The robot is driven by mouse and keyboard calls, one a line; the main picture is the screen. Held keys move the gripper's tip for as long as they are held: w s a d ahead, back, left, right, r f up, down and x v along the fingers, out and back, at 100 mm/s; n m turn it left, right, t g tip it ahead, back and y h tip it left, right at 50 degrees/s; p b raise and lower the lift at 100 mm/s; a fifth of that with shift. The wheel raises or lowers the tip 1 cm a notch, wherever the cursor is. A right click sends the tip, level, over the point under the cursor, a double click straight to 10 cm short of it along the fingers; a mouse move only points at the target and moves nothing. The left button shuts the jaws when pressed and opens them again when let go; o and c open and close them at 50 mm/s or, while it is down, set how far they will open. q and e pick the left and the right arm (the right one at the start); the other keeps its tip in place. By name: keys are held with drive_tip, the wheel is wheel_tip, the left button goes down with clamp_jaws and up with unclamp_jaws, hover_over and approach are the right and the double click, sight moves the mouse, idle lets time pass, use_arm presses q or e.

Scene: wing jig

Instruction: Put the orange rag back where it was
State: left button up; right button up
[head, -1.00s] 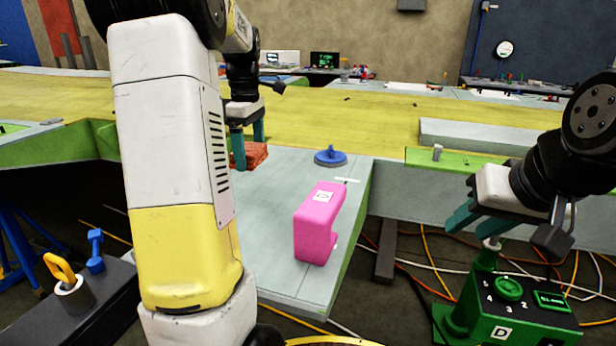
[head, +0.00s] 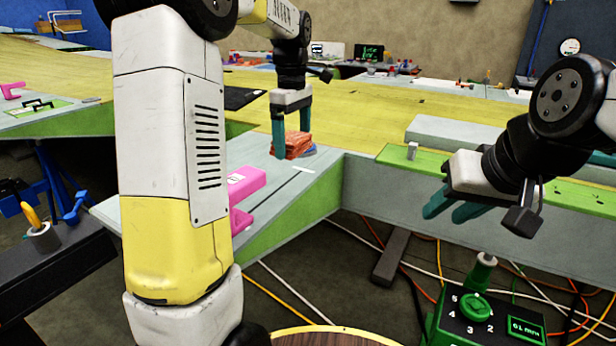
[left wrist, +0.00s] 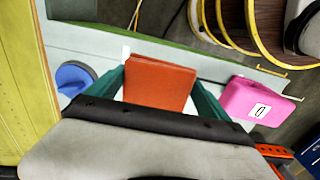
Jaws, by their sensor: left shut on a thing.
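The orange rag (head: 296,146) is a folded, rust-orange cloth. My left gripper (head: 291,140) is shut on it, with a teal finger on each side. In the left wrist view the rag (left wrist: 160,82) sits between the two teal fingers (left wrist: 160,95). In the head view the rag is in front of the blue round suction disc and partly hides it; whether it touches the table is hard to tell. My right gripper (head: 452,207) is at the right, above the green control box, with its teal fingers apart and nothing seen between them.
The blue disc (left wrist: 75,78) lies on the grey surface left of the rag in the left wrist view. A pink block (left wrist: 256,100) stands to the right. The green control box (head: 478,312) is below my right gripper. Cables cross the floor.

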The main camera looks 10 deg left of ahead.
sight(294, 184)
use_arm(q)
wheel_tip(294, 184, down, 9)
drive_tip(key=shift+r, duration=0.1)
idle(0.3)
drive_tip(key=shift+f, duration=0.2)
drive_tip(key=o, duration=1)
drive_tip(key=shift+o, duration=0.2)
drive_tip(key=shift+r, duration=0.1)
